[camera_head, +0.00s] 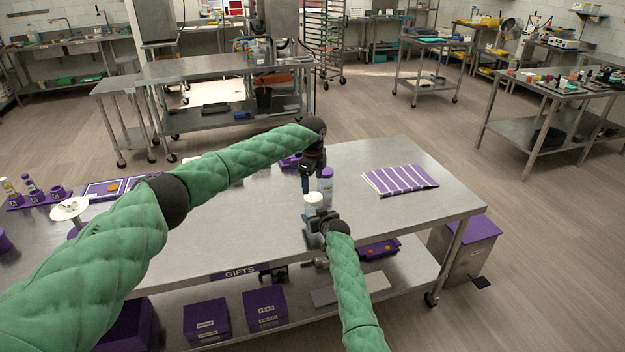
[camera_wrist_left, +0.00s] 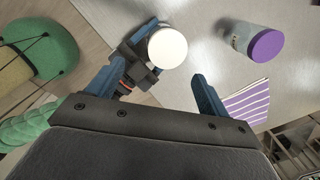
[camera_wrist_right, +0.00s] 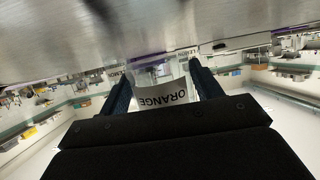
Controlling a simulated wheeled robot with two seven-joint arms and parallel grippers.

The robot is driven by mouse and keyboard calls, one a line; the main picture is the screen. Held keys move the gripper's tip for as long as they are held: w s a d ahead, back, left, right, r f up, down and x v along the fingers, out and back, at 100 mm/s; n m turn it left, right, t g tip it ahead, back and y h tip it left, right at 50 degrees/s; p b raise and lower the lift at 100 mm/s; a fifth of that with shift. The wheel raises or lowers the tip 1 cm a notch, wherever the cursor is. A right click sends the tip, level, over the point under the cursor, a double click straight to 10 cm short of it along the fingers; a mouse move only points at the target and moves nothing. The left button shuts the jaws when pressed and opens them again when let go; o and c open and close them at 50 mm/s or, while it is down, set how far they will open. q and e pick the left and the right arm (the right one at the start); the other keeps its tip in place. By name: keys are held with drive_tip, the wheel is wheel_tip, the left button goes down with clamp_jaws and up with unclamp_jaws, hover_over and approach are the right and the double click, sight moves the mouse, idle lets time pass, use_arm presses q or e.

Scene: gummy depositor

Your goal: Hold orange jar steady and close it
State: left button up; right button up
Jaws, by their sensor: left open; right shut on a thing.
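The orange jar (camera_wrist_right: 162,94) is clear with a label reading ORANGE. It stands between the fingers of my right gripper (camera_wrist_right: 160,85), which is shut on its side. Its round white top shows in the head view (camera_head: 313,198) and in the left wrist view (camera_wrist_left: 167,48). I cannot tell whether that top is a seated lid. My left gripper (camera_head: 308,186) is open above the jar, pointing down. In the left wrist view its fingers (camera_wrist_left: 155,85) are apart with nothing held, and the white top lies beyond them.
A jar with a purple lid (camera_head: 326,173) stands just behind the orange jar. A purple-and-white striped cloth (camera_head: 400,180) lies to the right on the steel table (camera_head: 430,212). A white stand (camera_head: 70,209) and purple holders are at the left. The table's middle is mostly clear.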

sight(312, 199)
use_arm(q)
wheel_tip(312, 199, down, 7)
drive_tip(key=shift+w, duration=0.15)
drive_tip(key=shift+f, duration=0.6)
drive_tip(key=shift+a, duration=0.1)
